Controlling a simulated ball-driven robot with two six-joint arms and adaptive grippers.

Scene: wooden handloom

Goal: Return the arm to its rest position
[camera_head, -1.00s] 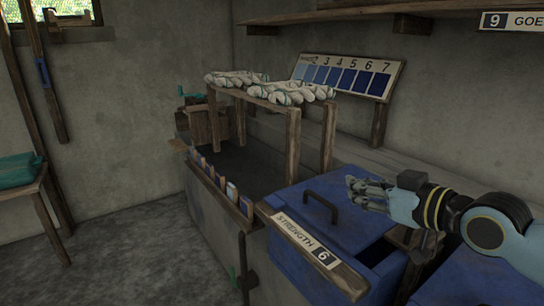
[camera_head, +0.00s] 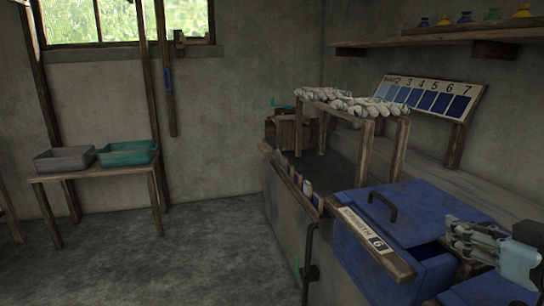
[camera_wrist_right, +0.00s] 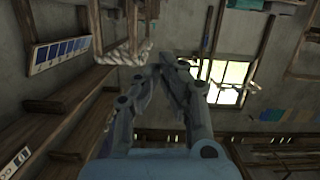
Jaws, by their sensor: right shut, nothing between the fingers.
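My right gripper (camera_head: 474,240) is at the right edge of the head view, in front of the blue lidded box (camera_head: 420,212) and near its right end. It is shut and empty. In the right wrist view its two fingers (camera_wrist_right: 158,70) come together at the tips with nothing between them. The rest of the right arm is mostly cut off by the picture edge. My left gripper is not in view.
A numbered shade board (camera_head: 428,99) hangs behind. A shelf (camera_head: 450,40) holds small bottles. A side table (camera_head: 95,171) with grey and teal trays stands left. The floor (camera_head: 180,250) is clear.

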